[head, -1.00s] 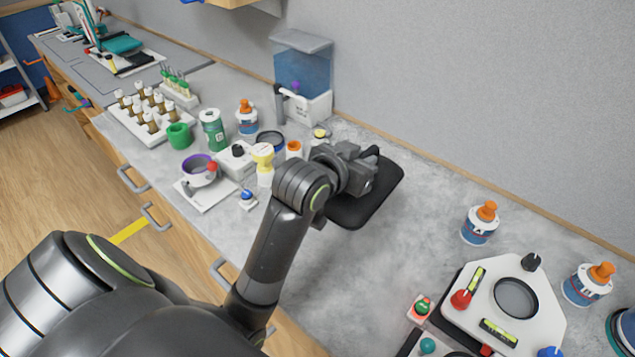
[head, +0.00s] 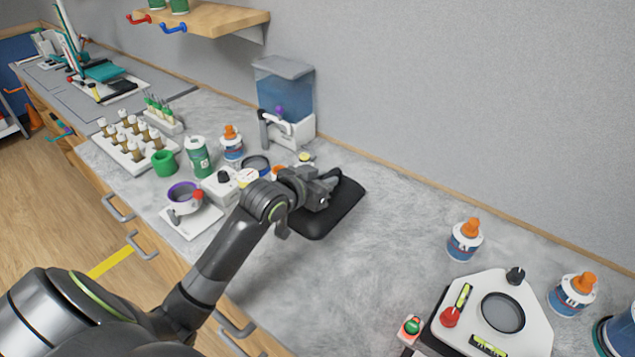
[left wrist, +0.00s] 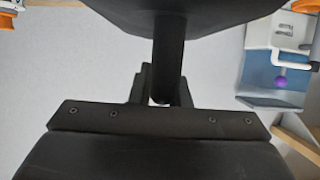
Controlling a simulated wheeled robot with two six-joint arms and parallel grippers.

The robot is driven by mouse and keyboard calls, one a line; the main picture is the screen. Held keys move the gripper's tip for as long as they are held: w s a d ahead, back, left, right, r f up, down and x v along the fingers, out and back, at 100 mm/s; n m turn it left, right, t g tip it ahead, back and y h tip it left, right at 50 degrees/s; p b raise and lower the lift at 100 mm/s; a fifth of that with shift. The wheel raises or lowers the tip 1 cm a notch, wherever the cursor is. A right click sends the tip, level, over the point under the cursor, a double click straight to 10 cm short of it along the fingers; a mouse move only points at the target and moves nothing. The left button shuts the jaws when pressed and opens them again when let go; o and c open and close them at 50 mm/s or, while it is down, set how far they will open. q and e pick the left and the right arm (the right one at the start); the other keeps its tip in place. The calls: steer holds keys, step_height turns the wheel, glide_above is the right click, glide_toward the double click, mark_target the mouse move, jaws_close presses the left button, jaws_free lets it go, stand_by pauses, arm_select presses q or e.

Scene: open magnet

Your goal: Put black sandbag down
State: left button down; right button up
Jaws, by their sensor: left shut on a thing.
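The black sandbag (head: 335,220) is a flat dark pad with a strap, over the grey counter right of the bottles. My left gripper (head: 326,188) is shut on its strap. The left wrist view shows the black strap (left wrist: 168,55) between the fingers and part of the bag (left wrist: 185,12) at the top. The bag looks low over the counter; I cannot tell whether it touches. The arm and gripper hide its left part. My right gripper is not in view.
A blue water tank (head: 285,92) stands behind, near the wall. Bottles, a white device (head: 220,188) and a vial rack (head: 128,142) crowd the left. Right of the bag is bare counter (head: 390,240), then an orange-capped bottle (head: 465,242) and a white levelling plate (head: 470,310).

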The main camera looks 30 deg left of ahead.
arm_select(q)
steer(key=shift+w+f+p, duration=0.1)
steer(key=shift+f+p, duration=0.2)
steer(key=shift+f, duration=2.95)
steer(key=shift+d, duration=0.1)
steer(key=c, duration=1.8)
jaws_free()
steer(key=shift+f, duration=0.3)
steer(key=o, duration=0.4)
steer(key=shift+s, duration=0.2)
steer(key=shift+o, duration=0.2)
steer(key=shift+r, duration=0.15)
